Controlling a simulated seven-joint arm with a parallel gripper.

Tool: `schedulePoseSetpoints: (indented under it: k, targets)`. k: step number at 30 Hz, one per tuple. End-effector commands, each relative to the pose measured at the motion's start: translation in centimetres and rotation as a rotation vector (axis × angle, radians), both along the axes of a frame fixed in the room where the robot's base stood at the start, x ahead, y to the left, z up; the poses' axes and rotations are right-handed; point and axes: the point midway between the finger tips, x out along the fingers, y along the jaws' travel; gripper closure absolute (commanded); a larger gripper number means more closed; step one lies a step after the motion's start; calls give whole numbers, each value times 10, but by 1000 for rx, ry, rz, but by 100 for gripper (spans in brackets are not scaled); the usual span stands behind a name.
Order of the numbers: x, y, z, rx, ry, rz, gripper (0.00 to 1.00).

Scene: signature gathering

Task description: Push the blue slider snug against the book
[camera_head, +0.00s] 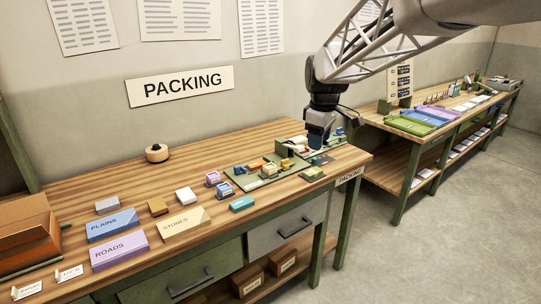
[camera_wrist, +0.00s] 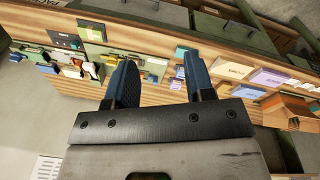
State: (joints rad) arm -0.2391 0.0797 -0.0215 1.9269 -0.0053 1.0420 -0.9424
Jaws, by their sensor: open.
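My gripper (camera_head: 319,138) hangs over the right end of the packing table, above the small green trays. In the wrist view its two blue fingers (camera_wrist: 158,72) are apart with nothing held between them. Small blue parts show on the trays, one (camera_head: 239,171) on the left tray and one (camera_head: 340,131) near my gripper. I cannot tell which is the blue slider. Flat book-like blocks lie on the table: blue PLAINS (camera_head: 113,225), purple ROADS (camera_head: 120,250) and cream STONES (camera_head: 182,225). I cannot tell which is the book meant, and the gripper hides part of the right tray.
A green tray (camera_head: 248,184) with several small pieces lies left of my gripper. A teal block (camera_head: 243,203) lies in front of it. The back middle of the table is clear.

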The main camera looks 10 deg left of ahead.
Motion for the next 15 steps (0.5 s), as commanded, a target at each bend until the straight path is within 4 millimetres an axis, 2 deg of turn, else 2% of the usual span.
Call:
schedulePoseSetpoints:
  k: [3, 15]
  targets:
    - [26, 20, -7, -9, 8, 79, 51]
    - [103, 88, -37, -34, 29, 349, 51]
